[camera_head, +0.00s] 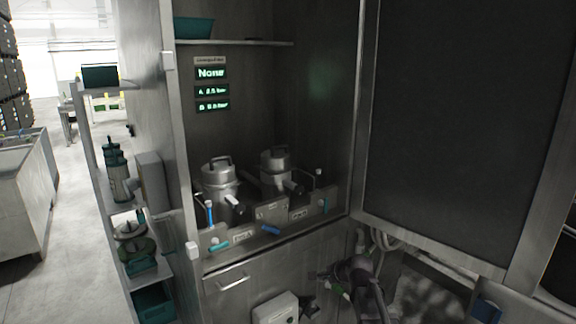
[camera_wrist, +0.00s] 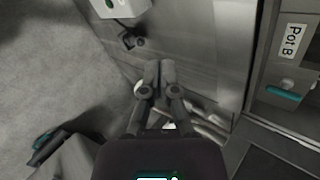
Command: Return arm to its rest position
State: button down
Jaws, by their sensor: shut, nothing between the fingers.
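My gripper (camera_wrist: 159,72) shows in the wrist view with its two fingertips together and nothing between them. It points toward the lower steel front of the cabinet. In the head view my dark arm (camera_head: 362,275) is folded low in front of the cabinet, right of centre. The gripper end (camera_head: 325,274) is small and dark there, below the ledge and apart from the pots.
Two steel pots (camera_head: 219,173) (camera_head: 275,164) stand in the open cabinet behind a ledge with blue and teal handles. A large door panel (camera_head: 462,120) stands open at right. A white box (camera_head: 275,308) sits low, near my gripper. Shelves (camera_head: 128,207) line the left.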

jog(key=s+d+f+n+g+h+p, duration=0.1)
jog(key=s+d+n+g+h, duration=0.1)
jog(key=s+n, duration=0.5)
jog(key=s+d+f+n+g+h+p, duration=0.1)
jog(key=s+n, duration=0.6)
jog(key=s, duration=0.8)
jog(key=d+f+g+h, duration=0.1)
jog(key=d+g+h, duration=0.1)
jog(key=d+g, duration=0.1)
jog(key=shift+f+g+h, duration=0.3)
jog(key=shift+g, duration=0.4)
